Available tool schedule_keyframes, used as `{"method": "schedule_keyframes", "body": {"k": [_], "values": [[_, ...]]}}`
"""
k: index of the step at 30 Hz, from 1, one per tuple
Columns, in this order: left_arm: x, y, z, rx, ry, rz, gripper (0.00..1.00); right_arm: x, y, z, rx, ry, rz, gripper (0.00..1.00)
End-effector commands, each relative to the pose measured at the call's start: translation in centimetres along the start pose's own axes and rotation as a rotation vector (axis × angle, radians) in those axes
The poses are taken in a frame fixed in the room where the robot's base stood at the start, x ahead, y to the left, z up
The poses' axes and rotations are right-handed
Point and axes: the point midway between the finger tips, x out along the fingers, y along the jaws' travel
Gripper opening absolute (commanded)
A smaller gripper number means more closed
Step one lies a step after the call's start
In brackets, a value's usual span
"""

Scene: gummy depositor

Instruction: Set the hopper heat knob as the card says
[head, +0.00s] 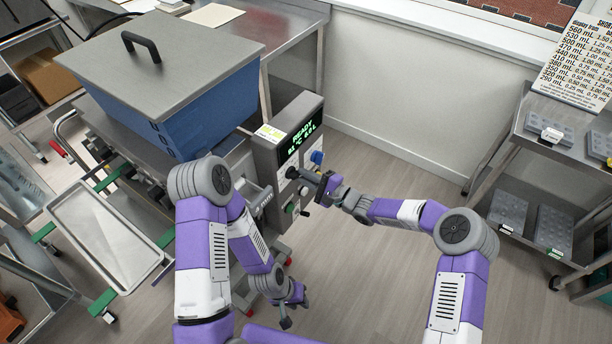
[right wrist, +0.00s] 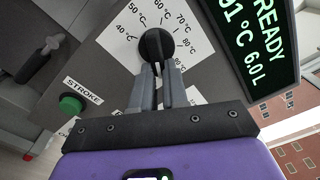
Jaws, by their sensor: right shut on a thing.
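The hopper heat knob (right wrist: 157,45) is a black round knob on a white dial (right wrist: 122,32) in the right wrist view. The dial carries marks in °C, including 40, 50, 60, 70 and 80. My right gripper (right wrist: 158,80) is shut on the knob, and its fingers hide the lower part. I cannot tell which mark the knob points to. In the head view my right gripper (head: 316,182) is at the front of the grey control box (head: 266,160). A small yellow and white card (head: 270,132) sits on that box, too small to read. My left gripper (head: 290,304) hangs low, away from the box.
The green display (head: 300,139) reads READY, with a temperature and 6.0L. A blue knob (head: 316,157) and a green STROKE button (right wrist: 71,104) are near the heat knob. The lidded blue hopper (head: 210,105) stands left of the box. A shelf cart with moulds (head: 548,127) stands right.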

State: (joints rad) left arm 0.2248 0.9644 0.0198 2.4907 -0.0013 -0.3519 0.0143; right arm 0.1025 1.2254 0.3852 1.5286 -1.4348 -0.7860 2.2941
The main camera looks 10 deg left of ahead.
Motion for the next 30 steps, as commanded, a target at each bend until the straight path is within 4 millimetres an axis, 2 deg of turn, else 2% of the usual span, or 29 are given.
{"method": "schedule_keyframes", "body": {"k": [18, 19, 23, 24, 30], "values": [[-0.01, 0.0, 0.0, 0.0, 0.0, 0.0, 0.3, -0.04, 0.18, -0.03, 0.044, 0.001, 0.002, 0.0], [-0.01, 0.0, 0.0, 0.0, 0.0, 0.0, 0.3, -0.04, 0.18, -0.03, 0.044, 0.001, 0.002, 0.17], [-0.01, 0.0, 0.0, 0.0, 0.0, 0.0, 0.3, -0.03, 0.16, -0.02, 0.043, 0.001, 0.001, 0.37], [-0.01, 0.0, 0.0, 0.0, 0.0, 0.0, 0.3, -0.03, 0.15, -0.02, 0.042, 0.001, 0.001, 0.39], [-0.01, 0.0, 0.0, 0.0, 0.0, 0.0, 0.3, -0.02, 0.11, -0.01, 0.041, 0.0, 0.001, 0.39]]}}
